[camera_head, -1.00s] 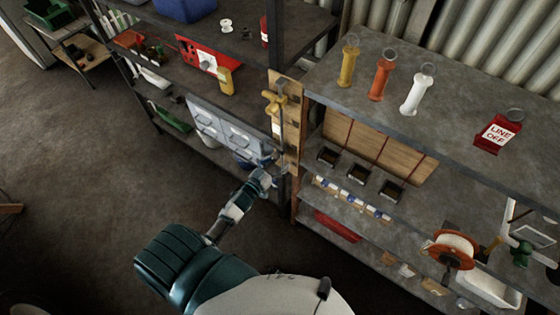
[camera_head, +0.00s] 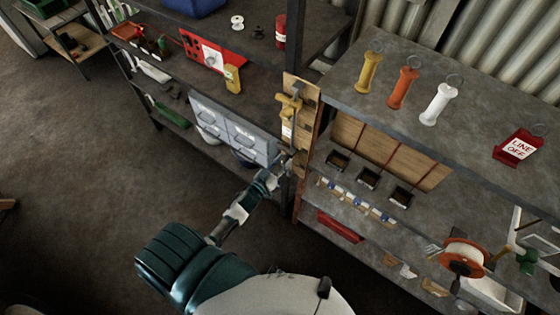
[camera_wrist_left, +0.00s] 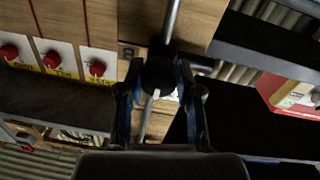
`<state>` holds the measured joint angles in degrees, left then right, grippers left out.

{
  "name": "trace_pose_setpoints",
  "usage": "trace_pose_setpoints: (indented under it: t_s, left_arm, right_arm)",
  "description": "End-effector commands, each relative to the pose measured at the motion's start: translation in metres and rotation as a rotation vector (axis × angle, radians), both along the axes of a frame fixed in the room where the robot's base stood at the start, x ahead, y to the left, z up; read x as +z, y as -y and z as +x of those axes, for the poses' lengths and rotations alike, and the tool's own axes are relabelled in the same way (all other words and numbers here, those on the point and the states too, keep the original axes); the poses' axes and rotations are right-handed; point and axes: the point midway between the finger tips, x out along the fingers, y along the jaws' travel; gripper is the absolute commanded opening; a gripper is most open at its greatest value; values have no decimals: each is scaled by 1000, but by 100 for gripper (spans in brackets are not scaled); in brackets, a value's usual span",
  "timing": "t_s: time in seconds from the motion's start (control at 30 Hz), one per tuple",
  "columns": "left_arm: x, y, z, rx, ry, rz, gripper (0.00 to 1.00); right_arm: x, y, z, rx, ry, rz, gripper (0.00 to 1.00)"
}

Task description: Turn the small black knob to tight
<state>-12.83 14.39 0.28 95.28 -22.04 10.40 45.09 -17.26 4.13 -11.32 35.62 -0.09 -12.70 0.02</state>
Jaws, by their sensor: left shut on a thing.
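The small black knob (camera_wrist_left: 160,76) shows in the left wrist view, on a metal rod in front of a wooden board. My left gripper (camera_wrist_left: 158,88) has one finger on each side of the knob and is shut on it. In the head view, my left gripper (camera_head: 279,167) is at the lower part of the upright wooden board (camera_head: 302,105) on the shelf post. The knob is too small and covered to make out there. My right gripper is not in view.
A yellow fitting (camera_head: 290,108) is on the board above my gripper. Grey drawers (camera_head: 232,130) stand close at left. Open black bins (camera_head: 368,177) sit on the right shelf. The wrist view shows red knobs (camera_wrist_left: 52,60) at left.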

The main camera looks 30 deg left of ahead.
Motion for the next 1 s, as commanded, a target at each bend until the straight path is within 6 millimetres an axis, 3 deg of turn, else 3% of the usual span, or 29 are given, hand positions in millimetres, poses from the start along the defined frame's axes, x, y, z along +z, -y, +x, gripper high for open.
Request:
trace_pose_setpoints:
  t_s: [0.03,0.17,0.5,0.8,1.0]
  left_arm:
    - [1,-8,1,16,-4,6,0]
    - [1,-7,1,21,-5,21,0]
    - [1,-9,2,17,13,171,0]
    - [1,-11,2,24,34,445,0]
    - [1,-12,2,25,51,633,0]
  right_arm:
    - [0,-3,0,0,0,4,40]
    - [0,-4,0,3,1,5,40]
    - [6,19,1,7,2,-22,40]
    - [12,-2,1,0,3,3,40]
    - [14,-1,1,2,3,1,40]
